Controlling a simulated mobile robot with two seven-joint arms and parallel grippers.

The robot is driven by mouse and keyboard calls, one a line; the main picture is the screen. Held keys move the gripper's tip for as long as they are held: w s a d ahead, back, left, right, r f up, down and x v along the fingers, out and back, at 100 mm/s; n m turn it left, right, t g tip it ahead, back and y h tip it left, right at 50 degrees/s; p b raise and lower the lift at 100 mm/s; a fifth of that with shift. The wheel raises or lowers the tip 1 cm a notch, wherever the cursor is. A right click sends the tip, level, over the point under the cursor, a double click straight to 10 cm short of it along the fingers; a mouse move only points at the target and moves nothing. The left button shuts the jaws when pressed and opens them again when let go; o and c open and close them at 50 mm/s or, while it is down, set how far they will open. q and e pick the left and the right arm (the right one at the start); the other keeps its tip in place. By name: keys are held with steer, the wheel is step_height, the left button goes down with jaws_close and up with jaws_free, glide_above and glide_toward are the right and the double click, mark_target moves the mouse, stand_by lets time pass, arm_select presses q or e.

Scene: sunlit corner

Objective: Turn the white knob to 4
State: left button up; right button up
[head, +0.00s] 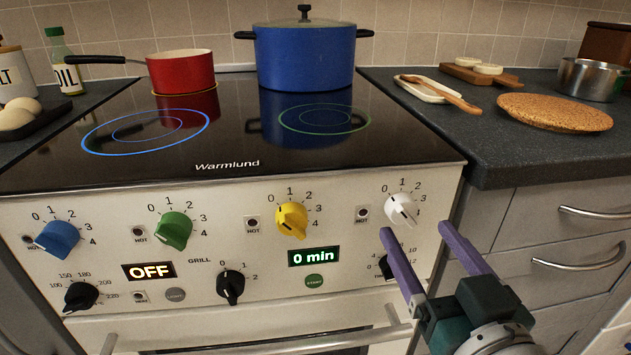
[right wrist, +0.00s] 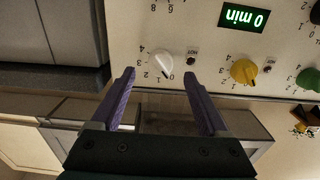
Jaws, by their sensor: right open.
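The white knob (head: 401,210) is at the right end of the top knob row on the cooker's front panel, with a dial marked 0 to 4. Its pointer seems to be at the low end, near 0 or 1, but is too small to read exactly. In the right wrist view the white knob (right wrist: 164,65) appears upside down, just beyond the fingertips and roughly centred between them. My right gripper (head: 415,232) is open and empty, its purple fingers (right wrist: 160,74) pointing at the panel just below the knob. My left gripper is not in view.
Yellow (head: 292,220), green (head: 174,231) and blue (head: 57,238) knobs line the panel to the left. A small black timer knob (head: 387,267) sits just below the white one. The oven door handle (head: 260,341) crosses below. A blue pot (head: 305,55) and red pan (head: 182,71) stand on the hob.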

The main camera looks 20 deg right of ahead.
mark_target(408, 220)
steer(key=shift+x, duration=2)
steer(key=shift+a, duration=0.1)
jaws_close()
